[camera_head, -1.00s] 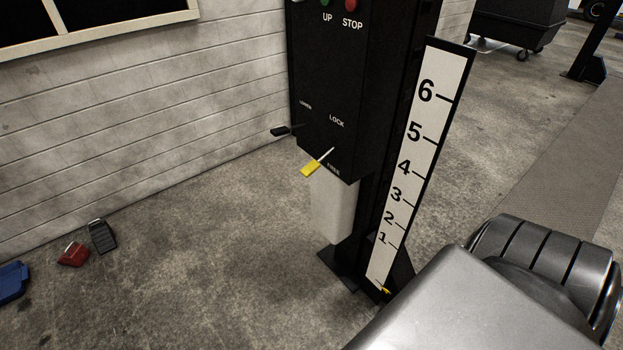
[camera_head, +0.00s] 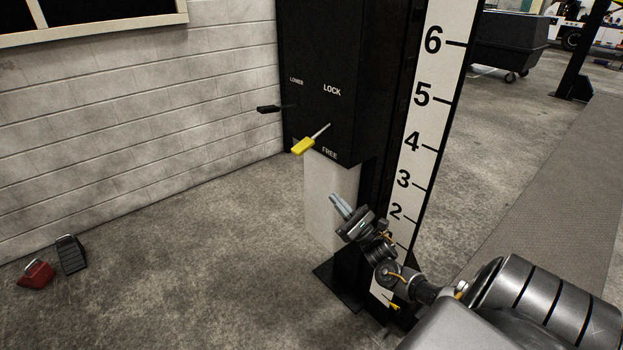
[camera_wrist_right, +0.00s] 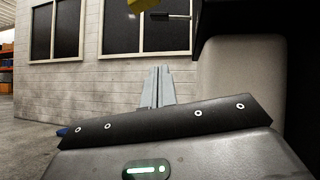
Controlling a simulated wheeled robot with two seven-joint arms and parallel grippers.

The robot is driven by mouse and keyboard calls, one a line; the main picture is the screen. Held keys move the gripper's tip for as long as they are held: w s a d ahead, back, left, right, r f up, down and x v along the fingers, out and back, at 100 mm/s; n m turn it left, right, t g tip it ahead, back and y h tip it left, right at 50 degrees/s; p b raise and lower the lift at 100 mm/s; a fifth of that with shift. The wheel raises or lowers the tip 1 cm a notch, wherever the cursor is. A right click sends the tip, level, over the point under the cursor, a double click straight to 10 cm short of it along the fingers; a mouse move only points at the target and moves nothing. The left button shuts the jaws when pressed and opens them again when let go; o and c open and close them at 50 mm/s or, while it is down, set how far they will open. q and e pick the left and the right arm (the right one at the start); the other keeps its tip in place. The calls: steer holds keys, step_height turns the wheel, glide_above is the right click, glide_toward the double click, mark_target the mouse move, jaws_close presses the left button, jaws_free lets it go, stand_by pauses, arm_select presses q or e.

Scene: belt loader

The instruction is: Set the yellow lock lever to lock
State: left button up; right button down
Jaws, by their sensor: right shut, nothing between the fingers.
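The yellow lock lever (camera_head: 304,146) sticks out from the front of the black control box (camera_head: 320,60). Its yellow grip points down and left, near the FREE label and below the LOCK label. In the right wrist view the yellow grip (camera_wrist_right: 142,5) shows at the top edge, cut off. My right gripper (camera_head: 338,202) is shut and empty, below and slightly right of the lever, apart from it, in front of the pale lower part of the post. Its fingers (camera_wrist_right: 157,86) are together in the right wrist view. My left gripper is not in view.
A black lever (camera_head: 270,109) marked LOWER is on the box's left side. The numbered scale (camera_head: 425,110) stands right of the box. A red chock (camera_head: 36,274) and a dark chock (camera_head: 70,254) lie on the floor at left. The floor before the post is clear.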

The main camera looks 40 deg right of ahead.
mark_target(313, 138)
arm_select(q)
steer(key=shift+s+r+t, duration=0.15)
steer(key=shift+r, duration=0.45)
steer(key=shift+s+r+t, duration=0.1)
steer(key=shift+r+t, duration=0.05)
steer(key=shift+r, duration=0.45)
arm_select(e)
steer(key=n+y, duration=0.1)
steer(key=r+n+y, duration=0.2)
steer(key=shift+s+a+r+n, duration=0.2)
steer(key=shift+s+a+n, duration=0.05)
steer(key=shift+a+n, duration=0.05)
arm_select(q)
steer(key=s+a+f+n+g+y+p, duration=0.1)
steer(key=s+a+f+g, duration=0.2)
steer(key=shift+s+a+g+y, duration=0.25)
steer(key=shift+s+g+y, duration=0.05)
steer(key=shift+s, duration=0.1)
arm_select(e)
steer(key=s+r+x, duration=0.2)
steer(key=x, duration=1)
steer(key=shift+w+a+r, duration=0.25)
steer(key=shift+a, duration=0.1)
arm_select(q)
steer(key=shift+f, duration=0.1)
